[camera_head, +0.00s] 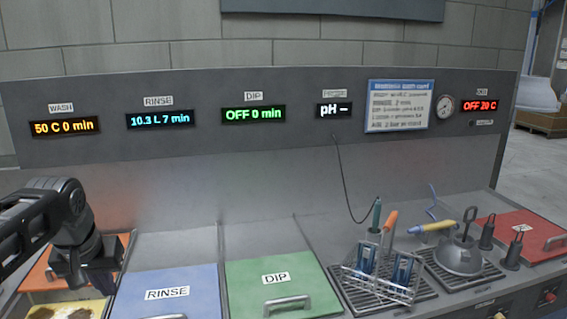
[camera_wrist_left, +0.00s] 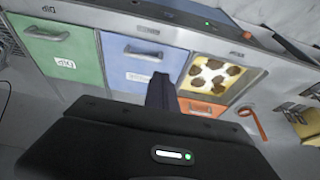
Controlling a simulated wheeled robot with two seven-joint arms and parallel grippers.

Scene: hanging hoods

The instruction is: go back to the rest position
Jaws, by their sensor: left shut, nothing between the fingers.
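My left gripper (camera_head: 88,280) comes in from the left in the head view and hangs near the orange panel at the left end of the bench. Its narrow dark fingers show together, shut and empty, in the left wrist view (camera_wrist_left: 160,92). They overlap the edge of the blue RINSE lid in that picture; the height above it is unclear. My right gripper is in neither view.
The blue RINSE lid (camera_head: 167,291) and green DIP lid (camera_head: 278,287) have raised handles. A wire rack (camera_head: 380,280), grey dome (camera_head: 459,257) and red lid (camera_head: 520,235) stand to the right. A yellow bay with brown patches (camera_wrist_left: 211,76) lies beside the blue lid.

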